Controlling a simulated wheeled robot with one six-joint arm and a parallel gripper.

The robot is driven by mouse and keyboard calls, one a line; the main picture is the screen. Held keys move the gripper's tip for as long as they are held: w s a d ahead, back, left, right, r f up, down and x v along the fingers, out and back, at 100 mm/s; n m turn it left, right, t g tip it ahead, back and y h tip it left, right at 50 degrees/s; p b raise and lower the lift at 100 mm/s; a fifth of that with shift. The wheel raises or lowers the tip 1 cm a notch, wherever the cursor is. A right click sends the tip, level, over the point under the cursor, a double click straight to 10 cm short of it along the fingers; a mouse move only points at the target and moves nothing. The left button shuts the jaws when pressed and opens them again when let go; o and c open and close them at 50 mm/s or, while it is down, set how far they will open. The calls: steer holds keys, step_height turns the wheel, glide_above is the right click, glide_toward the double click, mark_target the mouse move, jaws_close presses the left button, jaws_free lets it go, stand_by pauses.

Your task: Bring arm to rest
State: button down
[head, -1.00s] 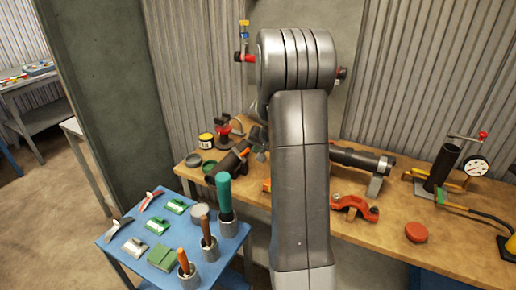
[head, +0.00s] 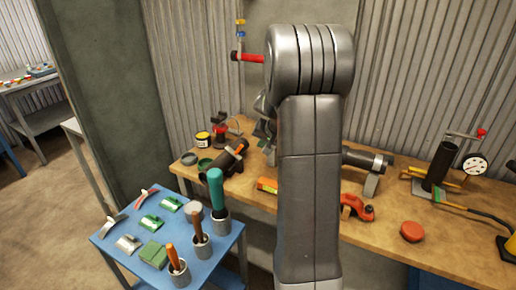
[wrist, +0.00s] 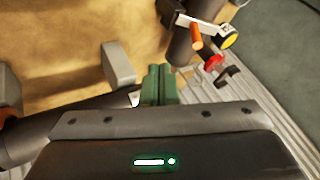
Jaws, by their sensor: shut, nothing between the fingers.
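My arm (head: 310,180) stands upright in the middle of the head view, bent at a thick ribbed joint near the top. It hides the middle of the workbench. My gripper shows in the wrist view as a dark body along the bottom, with green fingers (wrist: 160,84) together and empty. In the head view the gripper is mostly hidden behind the arm. In the wrist view the fingers appear close to a dark pipe (wrist: 50,125) and a grey support block (wrist: 118,64); I cannot tell whether they touch.
The wooden workbench (head: 375,228) holds a red clamp (head: 355,207), a red disc (head: 412,231), a gauge (head: 474,165) and a black cylinder (head: 441,163). A blue table (head: 205,262) with brushes and tools stands at front left. A red wall pipe (head: 252,58) is left of the arm's top.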

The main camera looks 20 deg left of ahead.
steer(key=a+b+v, duration=0.1)
steer(key=v, duration=0.6)
steer(key=shift+s+r, duration=0.35)
steer(key=shift+r, duration=0.25)
steer(key=shift+f, duration=0.1)
